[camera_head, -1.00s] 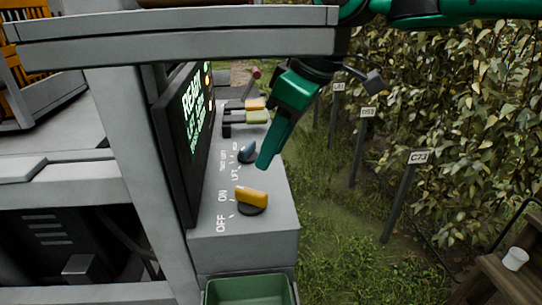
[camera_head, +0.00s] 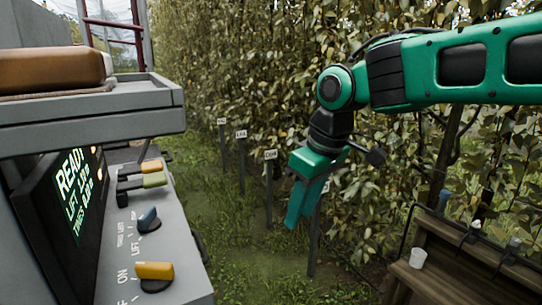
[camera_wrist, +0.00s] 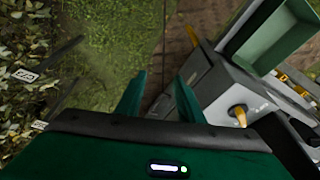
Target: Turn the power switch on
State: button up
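The power switch is a yellow knob (camera_head: 154,271) on a dark round base, on the grey control panel (camera_head: 185,288). Its left end lies beside the word ON; the OFF label is cut off at the bottom edge. The knob also shows in the wrist view (camera_wrist: 238,114), right of my fingers. My gripper (camera_head: 303,205) hangs in the air to the right of the panel, over the grass, apart from the switch. In the wrist view my gripper (camera_wrist: 158,95) is empty, with its two fingers apart.
A lit screen (camera_head: 75,195) reads READY. A blue knob (camera_head: 148,220) and yellow and green levers (camera_head: 150,172) sit farther along the panel. A green bin (camera_wrist: 265,35) is beside it. Foliage and signposts stand behind; a wooden shelf with a white cup (camera_head: 417,258) is at right.

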jog(key=s+d+f+m+h, duration=0.1)
jog(key=s+d+f+m, duration=0.15)
jog(key=d, duration=0.45)
jog(key=s+d+f+m, duration=0.1)
jog(key=d+m, duration=0.2)
jog(key=d, duration=0.5)
jog(key=s+d+f+m+h, duration=0.1)
jog(key=d+f+m, duration=0.1)
jog(key=d, duration=0.5)
jog(key=s+d+f+m+g, duration=0.1)
jog(key=s+d+f+m, duration=0.2)
jog(key=s+d, duration=0.3)
jog(key=s+d+f+m+g, duration=0.1)
jog(key=s+d+f+m, duration=0.3)
jog(key=s+d, duration=0.3)
jog(key=s+m, duration=0.1)
jog(key=s, duration=0.2)
jog(key=shift+s+f, duration=0.2)
jog(key=shift+s, duration=0.15)
